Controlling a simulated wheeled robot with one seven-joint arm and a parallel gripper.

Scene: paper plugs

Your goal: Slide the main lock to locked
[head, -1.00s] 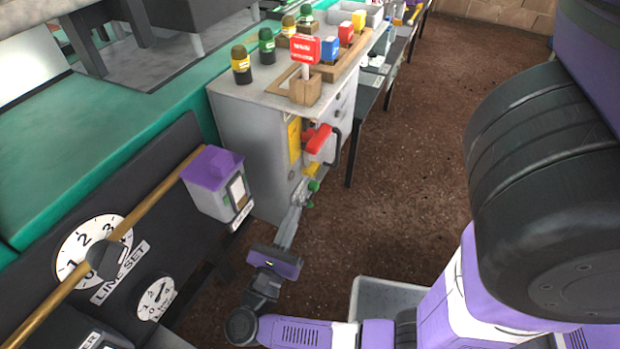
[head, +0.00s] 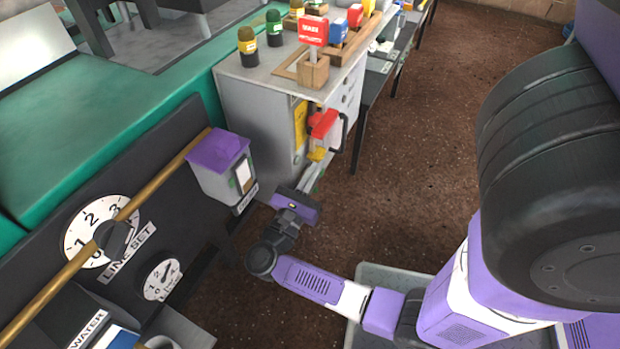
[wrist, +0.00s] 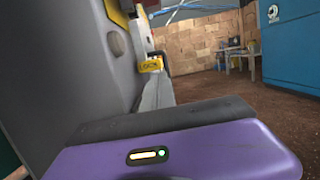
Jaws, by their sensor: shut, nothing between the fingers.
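The grey cabinet (head: 262,118) carries the main switch parts on its front. A red handle (head: 323,123) sits at the upper part of that face, beside a yellow plate (head: 300,128). A yellow lock piece (head: 317,154) is just below the red handle. In the wrist view a yellow tag reading LOCK (wrist: 150,66) stands just beyond my fingers. My gripper (head: 319,172) is shut and empty, with its fingers pointing up along the cabinet front just below the yellow piece. I cannot tell whether they touch it. The fingertips hide part of the lock mechanism.
A purple-topped box (head: 222,165) is on the dark panel to the left. The brown floor (head: 440,150) to the right is open.

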